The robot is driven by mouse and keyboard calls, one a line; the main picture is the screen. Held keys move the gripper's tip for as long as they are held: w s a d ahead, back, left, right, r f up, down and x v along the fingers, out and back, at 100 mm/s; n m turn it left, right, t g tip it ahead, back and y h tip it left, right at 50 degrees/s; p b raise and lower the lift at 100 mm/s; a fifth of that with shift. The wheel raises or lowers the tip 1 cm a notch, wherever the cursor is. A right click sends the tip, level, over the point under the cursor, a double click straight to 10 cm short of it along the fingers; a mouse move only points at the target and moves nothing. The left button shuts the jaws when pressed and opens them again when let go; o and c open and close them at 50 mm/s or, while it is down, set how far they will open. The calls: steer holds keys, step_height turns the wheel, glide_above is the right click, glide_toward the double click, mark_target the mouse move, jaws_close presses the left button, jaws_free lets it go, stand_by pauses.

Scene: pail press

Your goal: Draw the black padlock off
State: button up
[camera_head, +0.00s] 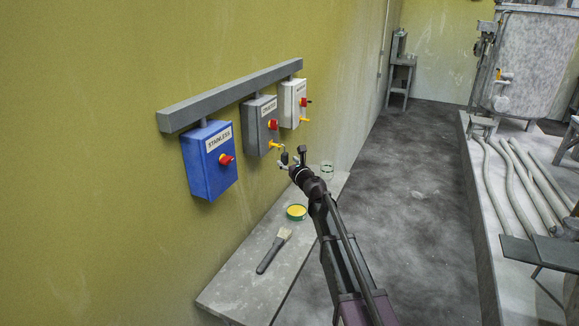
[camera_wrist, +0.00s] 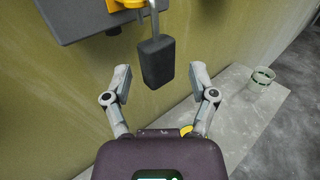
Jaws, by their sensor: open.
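The black padlock (camera_wrist: 157,62) hangs by its metal shackle from a yellow hasp (camera_wrist: 128,4) in the wrist view. In the head view the padlock (camera_head: 284,158) is a small dark shape below the middle, dark grey switch box (camera_head: 260,127), which has a red knob. My gripper (camera_wrist: 160,76) is open, with one finger on each side of the padlock in the picture. The fingers hold nothing; whether the padlock lies fully between them in depth is unclear. In the head view my gripper (camera_head: 291,160) is just beside the padlock.
A blue box (camera_head: 207,165) and a white box (camera_head: 291,102) flank the grey one under a wall rail (camera_head: 230,95). Open floor lies to the right.

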mark_target(286, 155)
steer(key=shift+w+a, duration=0.3)
steer(key=shift+w, duration=0.3)
jaws_close()
steer(key=shift+r, duration=0.1)
steer(key=shift+s+r+p, duration=0.2)
steer(key=shift+r+p, duration=0.45)
steer(key=shift+p, duration=0.1)
steer(key=shift+r+p, duration=2.1)
steer(key=shift+p, duration=0.05)
steer(key=shift+a, duration=0.1)
